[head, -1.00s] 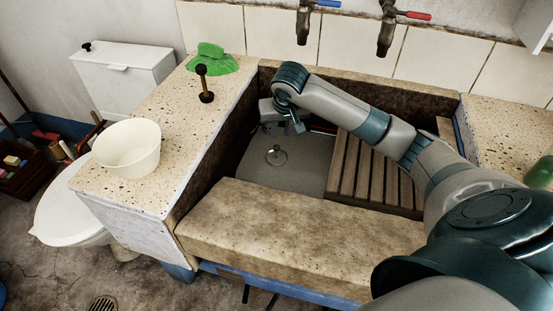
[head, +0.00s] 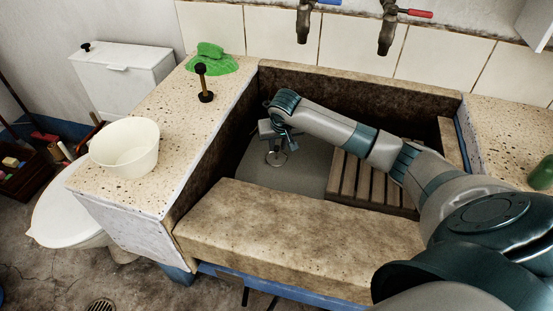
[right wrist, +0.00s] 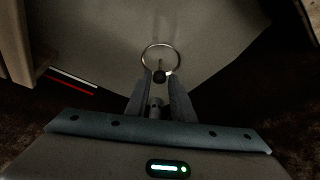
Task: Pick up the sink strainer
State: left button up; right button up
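The sink strainer (head: 276,159) is a small round metal disc with an upright stem and dark knob. It lies on the grey floor of the trough, left of the wooden slats. In the right wrist view the strainer (right wrist: 160,46) shows as a thin ring, with its knob between the fingertips. My right gripper (head: 274,147) is right over the strainer, pointing down; in the right wrist view this gripper (right wrist: 159,78) is open, a finger on each side of the knob. I cannot tell whether the fingers touch it. My left gripper is not in view.
The stone trough's front wall (head: 300,228) is thick and raised. A wooden slatted rack (head: 352,180) lies right of the strainer under my right arm. A white bowl (head: 125,150), a plunger-like tool (head: 203,85) and a green cloth (head: 212,62) stand on the left ledge. Taps hang above.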

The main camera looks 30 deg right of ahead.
aim_at(277, 149)
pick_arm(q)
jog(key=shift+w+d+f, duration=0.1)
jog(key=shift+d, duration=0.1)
pick_arm(e)
jog(key=shift+w+f, duration=0.15)
jog(key=shift+f, duration=0.15)
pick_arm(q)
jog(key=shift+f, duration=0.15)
pick_arm(e)
jog(key=shift+f, duration=0.1)
